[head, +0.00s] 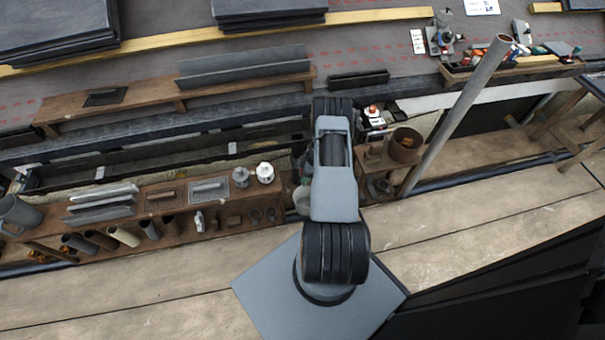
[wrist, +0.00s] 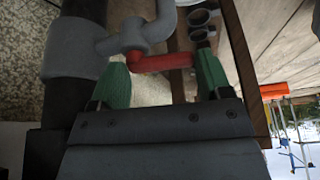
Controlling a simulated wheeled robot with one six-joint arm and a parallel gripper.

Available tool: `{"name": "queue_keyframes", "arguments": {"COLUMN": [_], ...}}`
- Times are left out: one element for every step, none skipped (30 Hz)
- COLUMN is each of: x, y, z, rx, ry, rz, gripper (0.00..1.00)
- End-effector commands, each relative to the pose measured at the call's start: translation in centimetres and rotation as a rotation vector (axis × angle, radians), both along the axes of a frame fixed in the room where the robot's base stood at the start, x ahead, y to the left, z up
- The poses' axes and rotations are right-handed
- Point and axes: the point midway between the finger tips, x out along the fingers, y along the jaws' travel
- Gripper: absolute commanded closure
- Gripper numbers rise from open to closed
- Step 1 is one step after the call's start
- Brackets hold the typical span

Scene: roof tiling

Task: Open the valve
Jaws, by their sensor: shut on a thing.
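The valve (wrist: 133,38) shows in the wrist view as a grey fitting beside a dark pipe (wrist: 82,100). Its red lever (wrist: 163,62) lies across the picture, between the two green fingertips of my gripper (wrist: 163,72). The left fingertip is by the valve body end of the lever and the right one is at its free end. My gripper is shut on the red lever. In the head view my arm covers the gripper and the valve.
A wooden shelf (head: 100,220) with pipes, trowels and small pots stands left of my arm. A long grey pipe (head: 460,110) leans upright on the right, near a brown pot (head: 405,145). Plank flooring (head: 480,215) lies open at the right.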

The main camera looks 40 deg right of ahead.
Motion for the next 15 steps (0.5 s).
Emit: {"name": "queue_keyframes", "arguments": {"x": [-0.06, -0.05, -0.07, -0.08, -0.1, -0.12, -0.13, -0.13, -0.16, -0.16, -0.17, -0.17, -0.18, -0.18, -0.18], "y": [0.14, 0.1, 0.02, -0.01, -0.04, -0.06, -0.09, -0.12, -0.14, -0.16, -0.16, -0.18, -0.2, -0.21, -0.23], "z": [-0.26, -0.25, -0.24, -0.22, -0.21, -0.2, -0.19, -0.18, -0.17, -0.16, -0.15, -0.13, -0.12, -0.11, -0.11], "rx": [0.005, 0.005, 0.005, 0.005, 0.005, 0.005, 0.005, 0.005, 0.005, 0.005, 0.006, 0.006, 0.006, 0.006, 0.005], "ry": [0.002, 0.001, 0.002, 0.002, 0.002, 0.002, 0.002, 0.002, 0.002, 0.002, 0.002, 0.002, 0.002, 0.001, 0.002], "rz": [0.032, 0.048, 0.069, 0.082, 0.096, 0.112, 0.122, 0.133, 0.146, 0.153, 0.16, 0.168, 0.173, 0.177, 0.182], "gripper": [0.52, 0.52, 0.52, 0.52, 0.52, 0.52, 0.52, 0.52, 0.52, 0.52, 0.52, 0.52, 0.52, 0.52, 0.52]}}
